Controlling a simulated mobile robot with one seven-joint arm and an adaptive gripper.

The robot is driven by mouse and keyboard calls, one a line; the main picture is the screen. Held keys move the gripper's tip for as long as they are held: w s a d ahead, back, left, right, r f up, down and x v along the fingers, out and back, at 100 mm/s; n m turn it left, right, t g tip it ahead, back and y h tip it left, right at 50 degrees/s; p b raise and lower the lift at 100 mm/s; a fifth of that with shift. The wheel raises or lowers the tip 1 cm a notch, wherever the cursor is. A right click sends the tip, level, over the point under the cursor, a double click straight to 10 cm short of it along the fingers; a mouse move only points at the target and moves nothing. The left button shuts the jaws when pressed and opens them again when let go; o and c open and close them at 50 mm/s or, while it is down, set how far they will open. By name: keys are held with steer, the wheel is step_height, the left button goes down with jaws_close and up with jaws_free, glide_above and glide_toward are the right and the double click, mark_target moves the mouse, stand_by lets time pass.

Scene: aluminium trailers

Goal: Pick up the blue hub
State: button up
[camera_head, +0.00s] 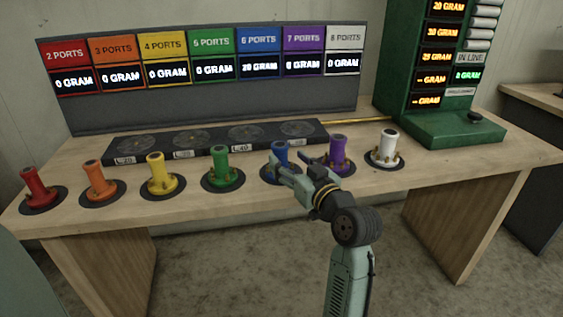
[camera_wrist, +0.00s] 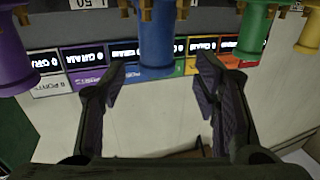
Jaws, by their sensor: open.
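The blue hub (camera_head: 280,153) stands upright on a dark round pad on the wooden table, partly hidden behind my arm in the head view. In the wrist view the blue hub (camera_wrist: 157,45) is at the top centre, just beyond and between the fingertips. My gripper (camera_wrist: 160,72) is open, with one finger on each side and nothing between the fingers. In the head view my gripper (camera_head: 287,165) is right at the blue hub. I cannot tell whether a finger touches it.
The purple hub (camera_head: 339,152) stands close on the right and the green hub (camera_head: 221,163) on the left. The white hub (camera_head: 387,147), yellow hub (camera_head: 161,175), orange hub (camera_head: 98,180) and red hub (camera_head: 37,188) share the row. A dark plate (camera_head: 216,143) lies behind.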

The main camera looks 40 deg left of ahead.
mark_target(284, 152)
steer(key=p+x, duration=0.1)
steer(key=x, duration=0.4)
steer(key=shift+w+d+r+p, duration=0.1)
steer(key=shift+r+p, duration=0.1)
steer(key=shift+p, duration=0.2)
steer(key=shift+w+a+f, duration=0.1)
steer(key=shift+w+a, duration=0.1)
steer(key=shift+a, duration=0.2)
steer(key=shift+c, duration=0.6)
jaws_close()
